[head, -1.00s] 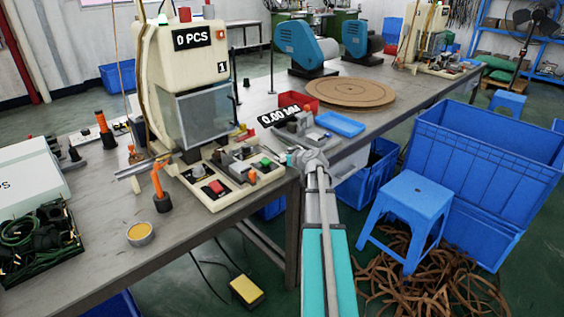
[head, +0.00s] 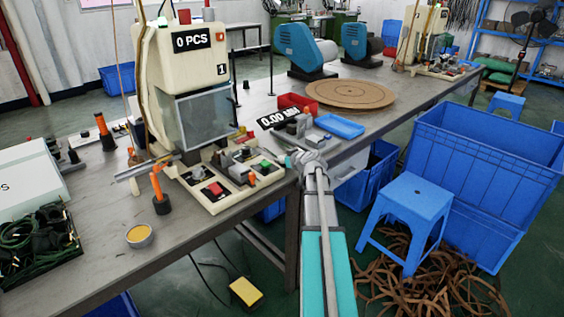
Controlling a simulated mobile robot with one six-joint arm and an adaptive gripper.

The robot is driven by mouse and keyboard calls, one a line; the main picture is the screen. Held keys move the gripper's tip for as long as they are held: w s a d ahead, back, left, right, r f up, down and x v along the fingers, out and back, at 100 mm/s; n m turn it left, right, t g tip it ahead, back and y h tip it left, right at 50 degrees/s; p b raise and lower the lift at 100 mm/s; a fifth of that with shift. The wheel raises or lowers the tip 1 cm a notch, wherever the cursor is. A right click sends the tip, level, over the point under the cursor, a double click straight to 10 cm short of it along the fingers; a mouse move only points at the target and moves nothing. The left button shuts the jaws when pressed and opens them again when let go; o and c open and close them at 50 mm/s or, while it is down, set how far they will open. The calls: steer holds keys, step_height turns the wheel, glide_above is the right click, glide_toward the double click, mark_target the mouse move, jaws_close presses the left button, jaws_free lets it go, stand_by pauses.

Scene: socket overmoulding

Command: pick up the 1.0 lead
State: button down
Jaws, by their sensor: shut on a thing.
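My gripper (head: 291,160) is at the far end of my outstretched arm, at the table's front edge, just right of the moulding machine's base. It is small in the picture and mostly covered by my wrist. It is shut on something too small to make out. I cannot pick out a lead marked 1.0. A dark tray (head: 40,250) at the left holds green cables and black parts, with no readable size on them.
The moulding machine (head: 160,95) stands left of my gripper, with its control base in front. A measuring device showing 0.00 MM, a red bin (head: 297,102) and a blue tray (head: 339,126) lie behind. A blue stool (head: 412,205) and large blue crate (head: 490,150) stand right.

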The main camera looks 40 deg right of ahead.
steer(key=shift+r, duration=0.2)
step_height(320, 180, up, 3)
steer(key=p, duration=0.3)
steer(key=shift+f, duration=0.1)
steer(key=w+r+p+v, duration=0.1)
steer(key=r+p+v, duration=0.2)
steer(key=p+v, duration=0.7)
steer(key=shift+d+r+v, duration=0.25)
steer(key=shift+r+v, duration=0.1)
steer(key=shift+v, duration=2.9)
steer(key=shift+w, duration=0.15)
